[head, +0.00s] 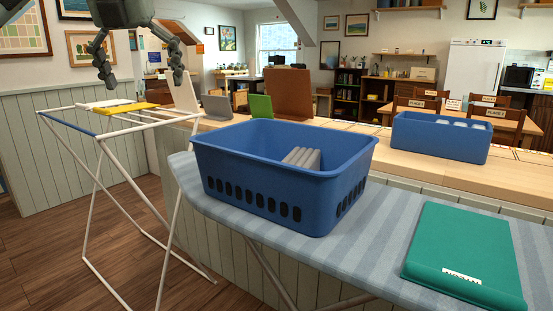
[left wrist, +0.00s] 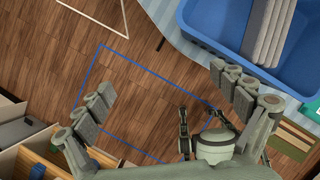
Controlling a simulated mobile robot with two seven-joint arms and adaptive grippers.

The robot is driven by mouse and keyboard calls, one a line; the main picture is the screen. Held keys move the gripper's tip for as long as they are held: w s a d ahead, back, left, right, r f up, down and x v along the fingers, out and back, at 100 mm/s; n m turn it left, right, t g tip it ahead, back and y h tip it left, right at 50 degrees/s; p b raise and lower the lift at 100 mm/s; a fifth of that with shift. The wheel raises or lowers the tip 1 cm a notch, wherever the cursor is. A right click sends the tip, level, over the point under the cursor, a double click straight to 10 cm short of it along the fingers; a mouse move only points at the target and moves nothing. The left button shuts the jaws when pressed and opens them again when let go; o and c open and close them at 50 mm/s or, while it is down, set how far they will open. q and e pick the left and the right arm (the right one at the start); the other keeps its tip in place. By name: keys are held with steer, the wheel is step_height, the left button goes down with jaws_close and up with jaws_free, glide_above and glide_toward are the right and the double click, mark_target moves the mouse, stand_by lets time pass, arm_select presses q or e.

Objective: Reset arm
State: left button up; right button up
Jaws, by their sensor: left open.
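My left gripper (head: 141,78) hangs at the upper left of the head view, with its two jointed fingers spread wide. It is open, with nothing between the fingers. In the left wrist view its fingers (left wrist: 165,97) stand apart over the wooden floor. In the head view it is above the white drying rack (head: 100,141), clear of the cloths there. My right gripper does not show in the head view. A small dark jointed part shows between the fingers in the left wrist view, but I cannot tell what it is.
A striped ironing board (head: 375,240) bears a blue basket (head: 250,165) with grey folded items (head: 302,158), and a teal folded piece (head: 468,250). A yellow cloth (head: 125,108) lies on the rack. Another blue bin (head: 440,138) stands on the wooden counter. A blue outline (left wrist: 88,72) marks the floor.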

arm_select(q)
steer(key=s+a+f+n+g+y, duration=0.1)
steer(key=a+f+n+y, duration=0.2)
steer(key=a, duration=0.4)
steer(key=s+a+f+n, duration=0.2)
steer(key=a+f+n, duration=0.25)
steer(key=a, duration=0.25)
steer(key=s+d+f+n+g, duration=0.2)
steer(key=f+n+g, duration=0.1)
steer(key=f+n, duration=0.6)
steer(key=s+d+f+n+g, duration=0.2)
steer(key=f+n+g, duration=0.1)
steer(key=f+n, duration=0.5)
steer(key=shift+s+f+n, duration=0.25)
steer(key=shift+f+n, duration=0.1)
steer(key=shift+f, duration=0.35)
